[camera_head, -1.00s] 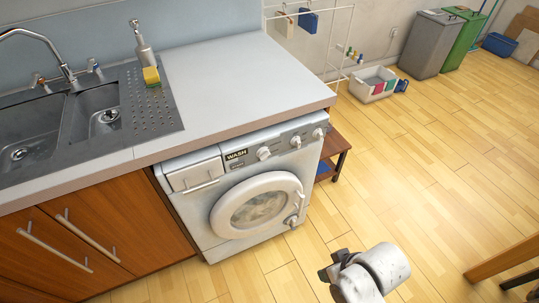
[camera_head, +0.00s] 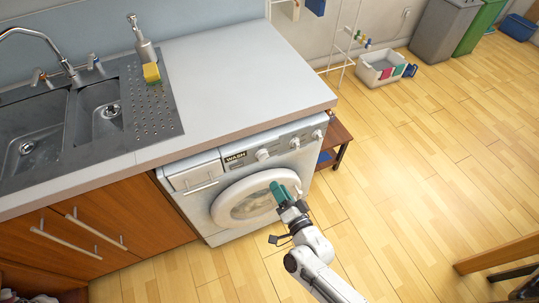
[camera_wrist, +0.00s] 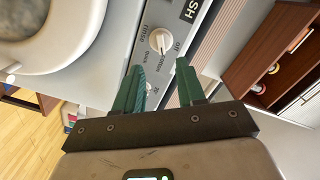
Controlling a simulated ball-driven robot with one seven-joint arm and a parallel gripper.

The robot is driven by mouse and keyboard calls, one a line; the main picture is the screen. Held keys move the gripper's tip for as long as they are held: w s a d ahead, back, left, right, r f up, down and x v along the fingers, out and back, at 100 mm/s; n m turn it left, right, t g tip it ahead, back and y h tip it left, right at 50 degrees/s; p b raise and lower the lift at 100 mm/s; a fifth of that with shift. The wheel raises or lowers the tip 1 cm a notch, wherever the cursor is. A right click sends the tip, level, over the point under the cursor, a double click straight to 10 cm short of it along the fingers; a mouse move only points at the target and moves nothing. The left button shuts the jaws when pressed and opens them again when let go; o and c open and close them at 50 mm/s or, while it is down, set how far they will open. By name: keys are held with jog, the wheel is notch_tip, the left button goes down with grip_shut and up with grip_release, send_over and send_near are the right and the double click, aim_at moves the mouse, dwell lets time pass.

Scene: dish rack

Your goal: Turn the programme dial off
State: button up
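The washing machine (camera_head: 205,210) stands under the counter, its round door (camera_head: 225,209) on the front. The programme dial (camera_head: 262,154) is the white knob beside the WASH label on its top panel. In the wrist view the dial (camera_wrist: 160,41) shows close up, with printed words around it, one reading OFF. I cannot tell clearly which word it points to. My gripper (camera_head: 279,190) has green fingers and is in front of the door, below the dial. In the wrist view my gripper (camera_wrist: 159,66) has its fingers apart with nothing between them, short of the dial.
Two more knobs (camera_head: 295,143) (camera_head: 318,133) sit right of the dial. The drawer (camera_head: 195,179) is left of it. The counter edge (camera_head: 240,128) overhangs the panel. A small wooden table (camera_head: 336,140) stands at the machine's right.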

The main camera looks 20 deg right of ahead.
aim_at(266, 159)
jog(key=w+b, duration=0.6)
jog(key=w, duration=0.5)
jog(key=shift+d+m+h+b, duration=0.3)
jog(key=shift+s+r, duration=0.1)
jog(key=shift+r, duration=0.05)
grip_shut()
